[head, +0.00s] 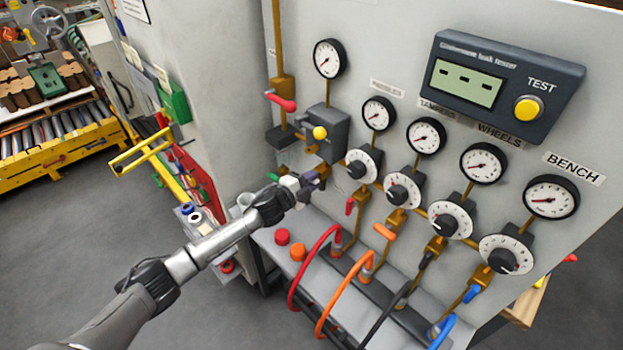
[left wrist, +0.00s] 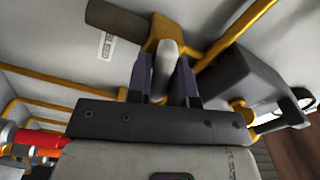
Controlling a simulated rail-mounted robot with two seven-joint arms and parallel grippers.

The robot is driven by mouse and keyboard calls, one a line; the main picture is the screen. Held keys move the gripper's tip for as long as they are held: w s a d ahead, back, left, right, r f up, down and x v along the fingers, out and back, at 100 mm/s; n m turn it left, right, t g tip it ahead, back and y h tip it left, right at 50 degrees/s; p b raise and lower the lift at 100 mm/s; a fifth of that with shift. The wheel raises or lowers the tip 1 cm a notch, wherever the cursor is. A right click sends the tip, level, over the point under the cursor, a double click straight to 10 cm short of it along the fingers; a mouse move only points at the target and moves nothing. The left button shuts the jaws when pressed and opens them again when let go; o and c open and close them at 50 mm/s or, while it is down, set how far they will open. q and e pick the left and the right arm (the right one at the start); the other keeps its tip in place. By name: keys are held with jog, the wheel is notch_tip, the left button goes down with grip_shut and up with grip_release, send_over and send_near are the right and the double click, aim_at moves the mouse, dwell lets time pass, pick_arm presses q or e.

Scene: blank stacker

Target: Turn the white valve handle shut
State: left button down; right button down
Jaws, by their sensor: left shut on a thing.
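The white valve handle (left wrist: 166,62) shows in the left wrist view as a pale, rounded lever between my two dark fingers, in front of a brass fitting (left wrist: 163,30). My left gripper (left wrist: 163,75) is shut on it. In the head view my left gripper (head: 318,176) reaches the brass pipework at the left of the panel, below a yellow knob (head: 319,132). There the handle is mostly hidden by the fingers, and I cannot tell its exact angle. My right gripper is in neither view.
A red lever (head: 281,102) sticks out above my gripper. Dials (head: 403,190), gauges (head: 376,114) and coloured hoses (head: 340,290) fill the panel to the right. Open floor lies at the lower left.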

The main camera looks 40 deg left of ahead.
pick_arm(q)
jog(key=shift+f+m, duration=0.1)
jog(key=shift+m, duration=1.7)
jog(key=c, duration=1.1)
grip_release()
jog(key=shift+s, duration=0.1)
jog(key=s+a, duration=0.1)
jog(key=s, duration=1.2)
jog(key=shift+s+a, duration=0.25)
jog(key=shift+a, duration=0.15)
